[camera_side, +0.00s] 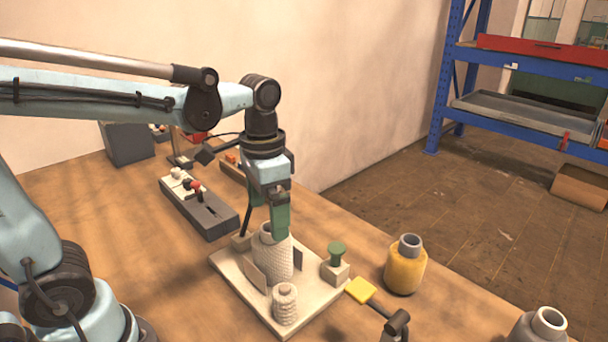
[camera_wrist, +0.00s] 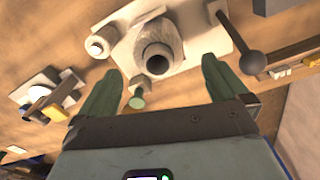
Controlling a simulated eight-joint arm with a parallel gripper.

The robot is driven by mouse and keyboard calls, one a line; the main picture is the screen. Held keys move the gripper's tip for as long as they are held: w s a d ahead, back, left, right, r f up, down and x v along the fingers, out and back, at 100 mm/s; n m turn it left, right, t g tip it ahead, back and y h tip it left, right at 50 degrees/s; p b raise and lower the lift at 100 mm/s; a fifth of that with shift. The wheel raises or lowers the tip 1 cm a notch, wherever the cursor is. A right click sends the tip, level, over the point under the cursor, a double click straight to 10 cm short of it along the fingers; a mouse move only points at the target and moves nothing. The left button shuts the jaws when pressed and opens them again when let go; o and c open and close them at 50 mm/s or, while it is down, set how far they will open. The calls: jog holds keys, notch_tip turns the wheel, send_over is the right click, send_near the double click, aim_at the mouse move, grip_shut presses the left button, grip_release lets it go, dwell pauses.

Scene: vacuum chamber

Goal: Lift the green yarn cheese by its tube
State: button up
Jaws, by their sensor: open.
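A large cream wound yarn cheese (camera_side: 277,258) stands upright on a pale base plate (camera_side: 240,282), with its dark tube opening (camera_wrist: 157,65) showing in the wrist view. My gripper (camera_side: 270,212) points down over this cheese with green fingers. In the wrist view my gripper (camera_wrist: 158,82) is open and empty, its fingers apart on either side below the tube opening. Whether the fingers touch the cheese cannot be told. I see no clearly green yarn cheese. A yellow cheese (camera_side: 404,270) with a grey tube and a grey cheese (camera_side: 541,327) stand to the right.
A small cream spool (camera_side: 285,304) and a green-topped peg (camera_side: 336,254) on a block share the plate with upright thin plates. A yellow pad (camera_side: 360,290) lies beside it. A dark ball-ended lever (camera_wrist: 250,62) stands close by. A grey switch box (camera_side: 205,212) sits behind left.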

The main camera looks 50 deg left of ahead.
aim_at(272, 248)
jog(key=shift+w+d+f, duration=0.1)
jog(key=shift+f, duration=2.25)
jog(key=shift+d+f, duration=0.1)
jog(key=shift+f, duration=2.2)
jog(key=c, duration=1.2)
jog(key=shift+r, duration=0.1)
